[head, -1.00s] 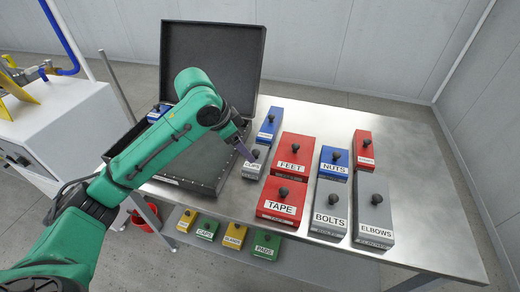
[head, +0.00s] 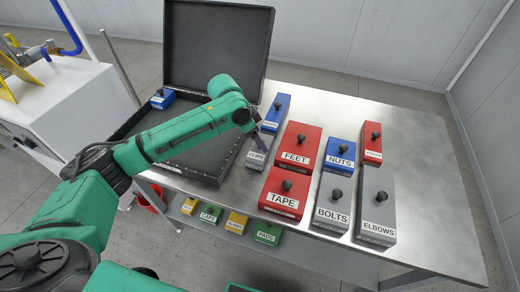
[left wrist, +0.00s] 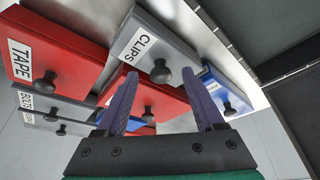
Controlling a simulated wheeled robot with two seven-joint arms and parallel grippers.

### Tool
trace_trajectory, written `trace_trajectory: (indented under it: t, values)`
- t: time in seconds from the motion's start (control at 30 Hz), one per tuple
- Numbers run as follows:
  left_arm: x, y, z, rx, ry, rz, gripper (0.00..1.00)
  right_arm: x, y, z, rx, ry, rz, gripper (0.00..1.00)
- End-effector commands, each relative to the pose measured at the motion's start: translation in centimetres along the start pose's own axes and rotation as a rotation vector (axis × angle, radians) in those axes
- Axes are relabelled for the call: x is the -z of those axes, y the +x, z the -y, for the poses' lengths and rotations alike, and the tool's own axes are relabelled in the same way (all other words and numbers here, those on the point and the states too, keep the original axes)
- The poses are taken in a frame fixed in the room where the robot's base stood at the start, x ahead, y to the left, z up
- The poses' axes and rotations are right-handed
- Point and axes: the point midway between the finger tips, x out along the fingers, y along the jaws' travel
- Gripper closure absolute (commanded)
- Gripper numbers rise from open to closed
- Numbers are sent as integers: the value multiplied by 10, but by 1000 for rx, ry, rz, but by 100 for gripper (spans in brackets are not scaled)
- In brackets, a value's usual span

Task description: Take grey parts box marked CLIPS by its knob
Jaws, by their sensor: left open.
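The grey parts box marked CLIPS (head: 257,161) stands on the steel table, just right of the open black case. It also shows in the left wrist view (left wrist: 166,42), with its dark round knob (left wrist: 160,73) facing me. My left gripper (head: 260,143) is at this box in the head view and partly covers its knob end. In the left wrist view the open purple fingers (left wrist: 160,80) appear on either side of the knob, with gaps to both. I cannot tell how deep the knob sits between them. My right gripper is not in view.
The open black case (head: 217,40) has a blue box (head: 162,98) inside. Close by stand the red TAPE (head: 285,193) and FEET boxes (head: 297,145) and a narrow blue box (head: 275,112). NUTS, BOLTS and ELBOWS boxes stand farther right. The table's far right is clear.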

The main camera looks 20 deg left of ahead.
Motion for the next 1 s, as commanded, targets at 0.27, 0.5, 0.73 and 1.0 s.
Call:
trace_trajectory:
  t: [0.27, 0.5, 0.73, 1.0]
  values:
    - [0, 1, 0, 1, 0, -1, 61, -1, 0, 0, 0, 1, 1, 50]
    - [0, 1, 0, 1, 0, -1, 100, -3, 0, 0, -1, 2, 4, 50]
    - [0, 1, 0, 1, 0, -2, 100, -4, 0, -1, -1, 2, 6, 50]
    - [0, 0, 0, 1, 0, -2, 100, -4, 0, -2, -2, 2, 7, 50]
